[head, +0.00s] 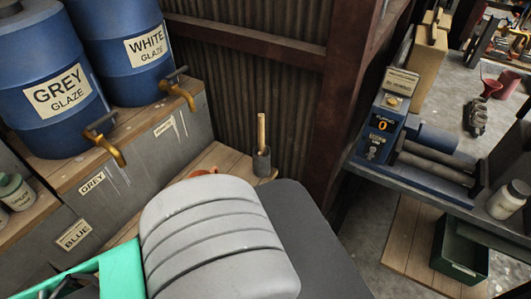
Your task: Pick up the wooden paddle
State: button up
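A wooden stick that looks like the paddle's handle (261,129) stands nearly upright in a small dark cup (262,163). The cup is on a low wooden shelf against the corrugated wall, near the middle of the head view. The lower part of the paddle is hidden inside the cup. My gripper is not in view. A large grey ridged part, which looks like part of my own body, fills the lower middle of the view and covers the near part of the shelf.
Blue drums of grey glaze (62,117) and white glaze (141,75) with brass taps stand left of the cup. A reddish-orange object (202,171) is partly hidden on the shelf. A roller machine (432,160) stands right, beyond a rusty post.

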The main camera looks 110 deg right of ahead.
aim_at(261, 116)
jog(key=z, duration=4.05)
